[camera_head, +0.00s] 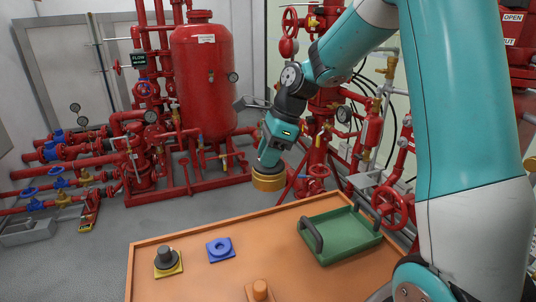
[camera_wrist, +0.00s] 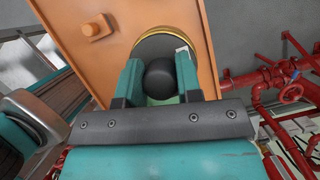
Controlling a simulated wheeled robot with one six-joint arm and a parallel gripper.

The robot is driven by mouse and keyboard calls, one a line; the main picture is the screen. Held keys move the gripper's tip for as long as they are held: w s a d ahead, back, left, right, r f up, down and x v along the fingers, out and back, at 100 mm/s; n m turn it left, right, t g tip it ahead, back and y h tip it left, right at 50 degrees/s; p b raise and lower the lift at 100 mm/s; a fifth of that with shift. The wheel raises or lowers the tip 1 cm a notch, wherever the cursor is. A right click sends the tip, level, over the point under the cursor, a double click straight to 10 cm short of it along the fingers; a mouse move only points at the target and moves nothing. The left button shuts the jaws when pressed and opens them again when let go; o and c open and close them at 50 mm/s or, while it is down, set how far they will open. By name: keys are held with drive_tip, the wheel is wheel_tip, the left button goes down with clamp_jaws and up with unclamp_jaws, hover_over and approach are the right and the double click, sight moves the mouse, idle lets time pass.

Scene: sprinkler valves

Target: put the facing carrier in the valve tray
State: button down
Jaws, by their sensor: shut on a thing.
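My gripper (camera_head: 270,158) is shut on the dark rounded knob (camera_wrist: 160,76) of a round carrier (camera_head: 269,182) with a brass-coloured rim; I take this for the facing carrier. In the wrist view the carrier's dark face and gold rim (camera_wrist: 163,30) show beyond my fingers. In the head view it hangs just beyond the far edge of the orange bench, left of the green valve tray (camera_head: 345,240). The tray lies on the bench's right side with dark handles at its two ends, and its floor looks empty.
On the orange bench (camera_head: 200,285) stand a black knob on a yellow base (camera_head: 167,261), a blue square with a ring (camera_head: 220,249) and an orange knobbed block (camera_head: 259,291). Red pipework and a red tank (camera_head: 205,85) stand behind. The bench between the blue piece and tray is clear.

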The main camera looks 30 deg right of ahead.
drive_tip(key=shift+r+p, duration=2.55)
drive_tip(key=shift+p, duration=0.35)
drive_tip(key=shift+f, duration=0.1)
